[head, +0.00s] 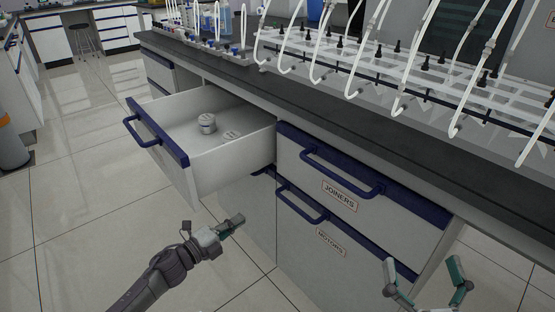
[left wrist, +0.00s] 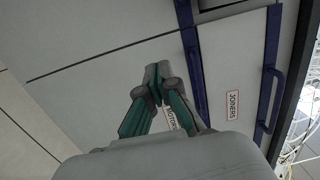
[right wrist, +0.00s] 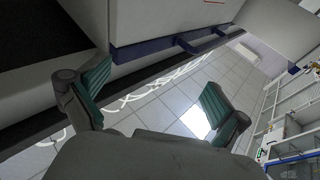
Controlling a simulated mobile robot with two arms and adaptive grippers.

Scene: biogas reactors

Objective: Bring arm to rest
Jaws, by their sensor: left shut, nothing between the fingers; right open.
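My left gripper (head: 234,223) is shut and empty, low in front of the cabinet, below and to the right of the open drawer's front. In the left wrist view its fingertips (left wrist: 158,72) are together, with the cabinet fronts behind them. My right gripper (head: 427,280) is open and empty at the bottom right of the head view, in front of the lower drawers. In the right wrist view its two fingers (right wrist: 150,97) stand wide apart with nothing between them.
An open drawer (head: 225,163) juts out, holding a small round container (head: 207,123). Shut drawers labelled JOINERS (head: 339,195) and MOTORS (head: 330,243) have blue handles. The dark countertop (head: 330,105) carries racks and white tubes. The tiled floor (head: 80,200) at left is clear.

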